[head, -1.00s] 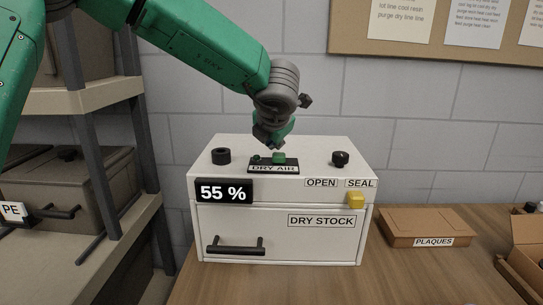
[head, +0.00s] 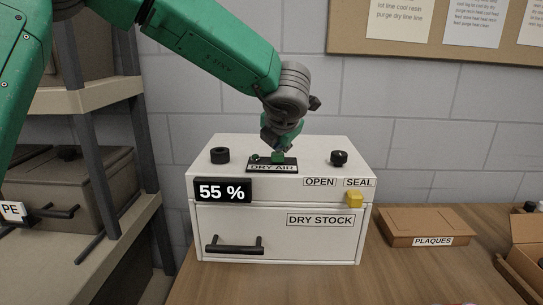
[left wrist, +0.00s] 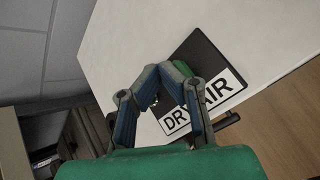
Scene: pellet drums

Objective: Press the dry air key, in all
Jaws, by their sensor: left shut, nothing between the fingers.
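The green dry air key (head: 278,157) sits on a black plate labelled DRY AIR (head: 272,167) on top of the white dry stock box (head: 329,246). My left gripper (head: 276,148) is shut and empty, pointing down just above or at the key; I cannot tell whether it touches. In the left wrist view the shut fingertips (left wrist: 168,70) lie beside the green key (left wrist: 183,68), overlapping its edge. The box display (head: 223,191) reads 55 %. My right gripper is not in view.
Black knobs stand left (head: 220,155) and right (head: 339,158) on the box top. A yellow latch (head: 354,200) is below SEAL. A PLAQUES box (head: 420,226) and an open carton (head: 525,262) are on the table at right. Shelves (head: 90,100) stand at left.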

